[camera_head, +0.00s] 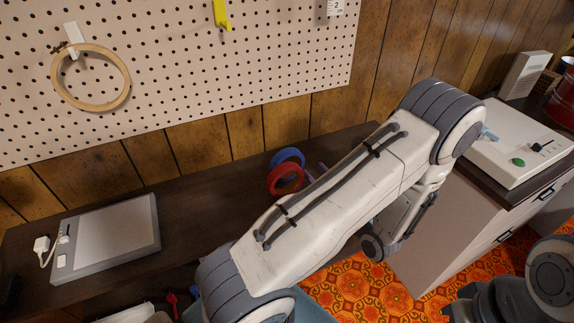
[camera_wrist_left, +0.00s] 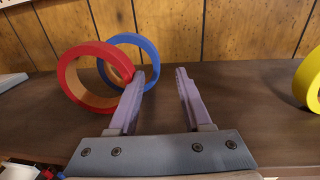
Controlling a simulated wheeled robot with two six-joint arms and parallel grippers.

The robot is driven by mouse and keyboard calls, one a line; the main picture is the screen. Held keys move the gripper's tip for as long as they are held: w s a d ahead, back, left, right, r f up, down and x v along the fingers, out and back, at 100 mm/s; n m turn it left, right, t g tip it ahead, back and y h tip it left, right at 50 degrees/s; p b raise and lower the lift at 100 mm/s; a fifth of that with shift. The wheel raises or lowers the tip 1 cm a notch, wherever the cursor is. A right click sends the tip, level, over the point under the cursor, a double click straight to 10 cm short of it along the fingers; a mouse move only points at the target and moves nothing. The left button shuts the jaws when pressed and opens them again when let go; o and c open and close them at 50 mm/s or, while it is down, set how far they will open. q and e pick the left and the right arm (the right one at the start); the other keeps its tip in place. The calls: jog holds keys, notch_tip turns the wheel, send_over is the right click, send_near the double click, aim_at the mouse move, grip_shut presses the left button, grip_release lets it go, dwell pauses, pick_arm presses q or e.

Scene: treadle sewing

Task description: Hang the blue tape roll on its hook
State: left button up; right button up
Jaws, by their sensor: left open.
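The blue tape roll (camera_head: 287,154) stands on its edge on the dark bench top, close behind a red tape roll (camera_head: 271,181). In the left wrist view the blue roll (camera_wrist_left: 151,56) is at upper left, partly covered by the red roll (camera_wrist_left: 66,78) and my left finger. My left gripper (camera_wrist_left: 160,76) is open with nothing between its purple fingers; the left fingertip overlaps the blue roll's right side. I cannot tell if they touch. In the head view my arm mostly hides this gripper (camera_head: 318,168). No blue hook shows. My right gripper is not in view.
The pegboard (camera_head: 190,75) holds a wooden hoop (camera_head: 58,87) on a white hook and a yellow hook (camera_head: 221,14). A tablet-like board (camera_head: 108,238) lies on the bench at left. A yellow roll (camera_wrist_left: 309,82) stands at right in the wrist view. A cabinet (camera_head: 440,225) is at right.

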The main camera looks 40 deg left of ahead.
aim_at(303, 163)
pick_arm(q)
jog(key=x, duration=0.7)
jog(key=shift+s+a+f+p, duration=0.1)
jog(key=shift+s+f+p, duration=0.1)
jog(key=shift+s+p, duration=0.15)
grip_shut()
